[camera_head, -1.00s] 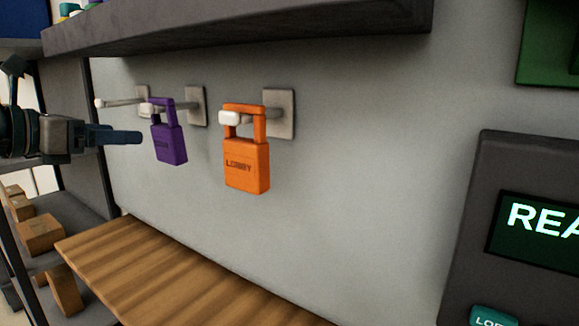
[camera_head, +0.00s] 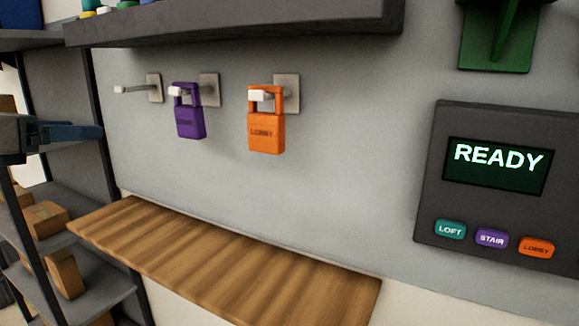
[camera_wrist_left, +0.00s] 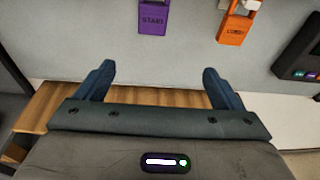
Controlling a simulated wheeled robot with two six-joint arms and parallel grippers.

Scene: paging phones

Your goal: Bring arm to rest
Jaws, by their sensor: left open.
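My left gripper (camera_head: 70,131) is at the left edge of the head view, in front of the dark shelving. Its two fingers stand apart and empty in the left wrist view (camera_wrist_left: 157,85). The purple phone (camera_head: 190,124) hangs on the middle wall peg, and the orange LOBBY phone (camera_head: 266,134) hangs on the right peg. Both phones are apart from the gripper; the lower part of the purple one (camera_wrist_left: 153,19) and the orange one (camera_wrist_left: 234,29) show beyond the fingers in the wrist view. The left peg (camera_head: 135,89) is bare. My right gripper is not in view.
A wooden bench (camera_head: 220,255) runs below the pegs and is bare. A grey overhead shelf (camera_head: 240,27) is above. A dark panel (camera_head: 430,180) reads READY, with LOFT, STAIR and LOBBY buttons. Shelving with boxes (camera_head: 65,272) stands at left. A green bracket (camera_head: 500,35) is at upper right.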

